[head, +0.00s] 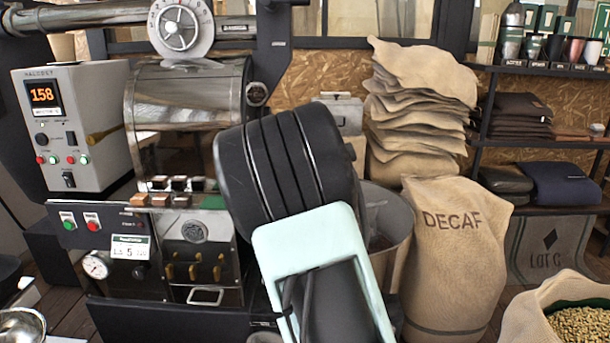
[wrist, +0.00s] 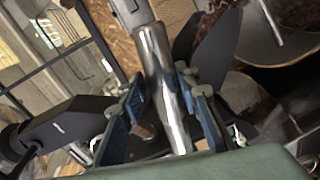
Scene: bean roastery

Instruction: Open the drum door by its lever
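The roaster's steel drum (head: 186,95) is at the left in the head view. My arm covers the area to its right and front, so the drum door and lever are hidden there. In the wrist view a shiny metal bar (wrist: 163,75), apparently the lever, runs down between my fingers. My gripper (wrist: 168,100) has its blue-padded fingers apart, one on each side of the bar. Gaps seem to show beside the bar, and I see no clear grip on it. The gripper is hidden behind my arm in the head view.
A control box (head: 75,125) reading 158 stands left of the drum. A round metal bin (head: 388,225) is partly behind my arm. A DECAF sack (head: 455,260), stacked sacks (head: 418,120) and an open bean sack (head: 535,318) fill the right side.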

